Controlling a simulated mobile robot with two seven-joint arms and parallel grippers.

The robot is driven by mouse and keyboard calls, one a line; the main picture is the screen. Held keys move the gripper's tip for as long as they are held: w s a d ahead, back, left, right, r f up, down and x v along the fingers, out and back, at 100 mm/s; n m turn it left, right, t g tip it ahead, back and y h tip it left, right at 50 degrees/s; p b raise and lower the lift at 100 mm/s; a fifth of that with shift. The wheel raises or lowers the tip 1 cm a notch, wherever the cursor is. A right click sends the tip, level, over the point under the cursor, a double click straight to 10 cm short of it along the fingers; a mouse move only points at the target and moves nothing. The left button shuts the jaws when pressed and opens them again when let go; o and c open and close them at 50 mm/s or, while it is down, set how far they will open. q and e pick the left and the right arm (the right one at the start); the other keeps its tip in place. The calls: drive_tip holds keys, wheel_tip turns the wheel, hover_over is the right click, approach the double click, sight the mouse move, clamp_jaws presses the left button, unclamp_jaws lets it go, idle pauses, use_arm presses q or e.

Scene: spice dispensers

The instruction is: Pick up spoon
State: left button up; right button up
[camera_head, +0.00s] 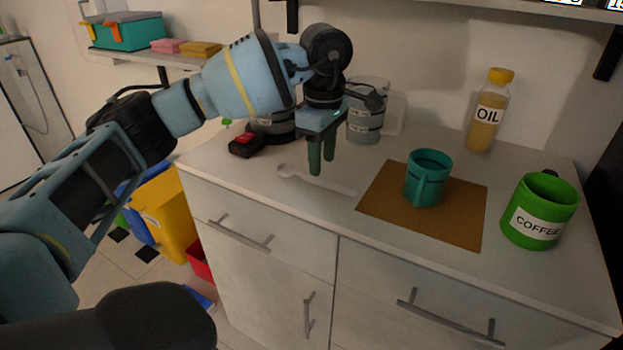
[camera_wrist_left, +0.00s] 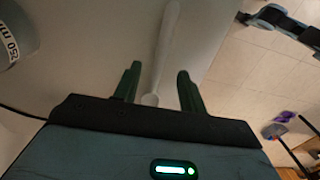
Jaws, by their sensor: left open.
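A pale spoon (camera_head: 322,184) lies flat on the white counter, with its bowl at the left end and its handle pointing right. My left gripper (camera_head: 321,166) is open above the spoon, fingers pointing down. In the left wrist view the spoon (camera_wrist_left: 165,45) runs between the two green fingers of the left gripper (camera_wrist_left: 159,70), bowl nearest the palm. The fingers look empty. My right gripper is not in view.
A teal mug (camera_head: 428,178) stands on a brown mat (camera_head: 385,205) to the right. A green coffee mug (camera_head: 540,210) and an oil bottle (camera_head: 487,115) are farther right. Glass jars (camera_head: 366,118) and a red-black device (camera_head: 246,145) stand behind the gripper.

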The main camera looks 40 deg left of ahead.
sight(323, 180)
use_arm(q)
wheel_tip(323, 180, down, 4)
drive_tip(key=shift+d+f, duration=0.15)
drive_tip(key=shift+c, duration=0.2)
clamp_jaws()
